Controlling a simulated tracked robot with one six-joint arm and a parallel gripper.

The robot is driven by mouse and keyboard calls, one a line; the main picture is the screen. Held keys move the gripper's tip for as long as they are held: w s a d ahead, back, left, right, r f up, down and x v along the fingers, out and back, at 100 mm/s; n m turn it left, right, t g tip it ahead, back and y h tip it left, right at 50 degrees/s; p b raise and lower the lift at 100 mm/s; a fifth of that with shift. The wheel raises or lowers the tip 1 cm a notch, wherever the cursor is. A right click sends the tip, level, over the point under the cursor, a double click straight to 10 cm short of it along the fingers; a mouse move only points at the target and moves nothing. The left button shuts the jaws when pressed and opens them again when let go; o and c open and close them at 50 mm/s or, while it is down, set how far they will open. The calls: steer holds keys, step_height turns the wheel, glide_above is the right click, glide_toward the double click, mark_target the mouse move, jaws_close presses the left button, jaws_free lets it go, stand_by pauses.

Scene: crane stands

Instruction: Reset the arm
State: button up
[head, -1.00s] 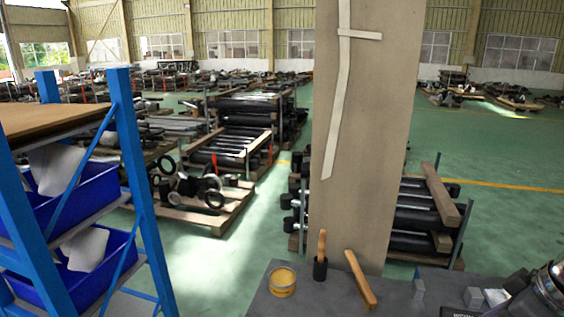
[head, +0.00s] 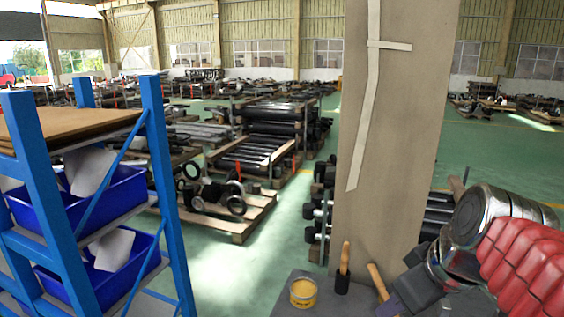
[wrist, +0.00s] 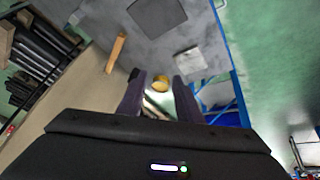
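My arm reaches in from the lower right of the head view, and my gripper (head: 392,303) is low over the grey table there. In the wrist view my gripper (wrist: 159,95) shows two dark fingers spread apart with a gap between them. A yellow tin (head: 303,293) stands on the table to the left of the gripper. A wooden-handled tool (head: 342,268) stands beside the tin. A wooden piece (head: 376,279) is partly hidden by my gripper.
The grey table (head: 284,280) is at the bottom. A tall beige panel (head: 395,130) rises behind it. A blue shelf rack (head: 160,175) with blue bins (head: 135,190) stands at the left. Pallets of black cylinders (head: 252,150) lie farther back. Green floor is open between rack and panel.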

steer(key=s+a+f+m+h, duration=0.1)
steer(key=s+a+f+m, duration=0.3)
steer(key=f, duration=0.4)
steer(key=shift+s+f+m, duration=0.15)
steer(key=shift+s+m, duration=0.65)
steer(key=shift+s, duration=0.5)
